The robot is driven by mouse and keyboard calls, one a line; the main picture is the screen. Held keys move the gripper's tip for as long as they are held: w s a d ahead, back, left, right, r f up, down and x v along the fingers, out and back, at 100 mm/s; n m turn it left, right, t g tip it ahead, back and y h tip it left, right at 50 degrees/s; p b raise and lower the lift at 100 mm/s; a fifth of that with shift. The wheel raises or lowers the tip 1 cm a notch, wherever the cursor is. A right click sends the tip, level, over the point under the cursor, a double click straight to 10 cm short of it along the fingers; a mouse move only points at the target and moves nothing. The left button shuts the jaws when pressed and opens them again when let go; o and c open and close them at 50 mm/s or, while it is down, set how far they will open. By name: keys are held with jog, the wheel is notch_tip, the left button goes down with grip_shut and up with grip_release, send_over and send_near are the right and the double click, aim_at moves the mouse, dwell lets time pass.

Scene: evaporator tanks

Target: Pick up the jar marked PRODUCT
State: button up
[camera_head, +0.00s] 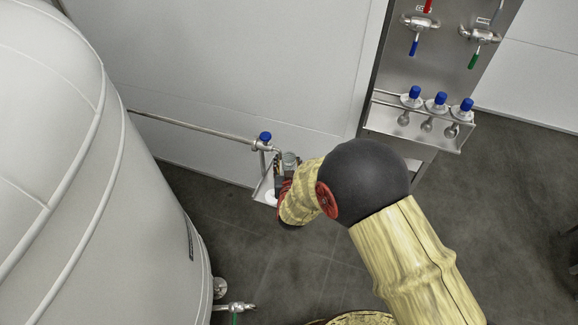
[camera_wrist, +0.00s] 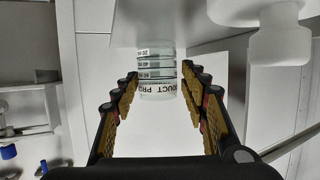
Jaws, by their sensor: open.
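The jar marked PRODUCT (camera_wrist: 157,72) is clear, with dark graduation lines and part of its lettering showing in the wrist view. It looks upright. My gripper (camera_wrist: 158,84) is open, with one finger on each side of the jar. A gap shows on the left; on the right the fingertip appears close to the jar, and I cannot tell if it touches. In the head view a clear jar top (camera_head: 290,158) shows at the small metal shelf (camera_head: 263,186), just beyond my gripper (camera_head: 281,182). My wrist hides much of the shelf there.
A blue-capped valve (camera_head: 265,137) on a thin pipe (camera_head: 190,125) is above the shelf. A white fitting (camera_wrist: 262,14) hangs close at the wrist view's upper right. A large tank (camera_head: 60,170) stands left, a steel panel (camera_head: 440,70) with several valves right. The floor between is clear.

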aim_at(288, 157)
jog(key=shift+b+x, duration=1.25)
jog(key=shift+x, duration=1.8)
jog(key=shift+w+d+r, duration=0.1)
jog(key=shift+d+r, duration=0.1)
jog(key=shift+c, duration=0.5)
grip_shut()
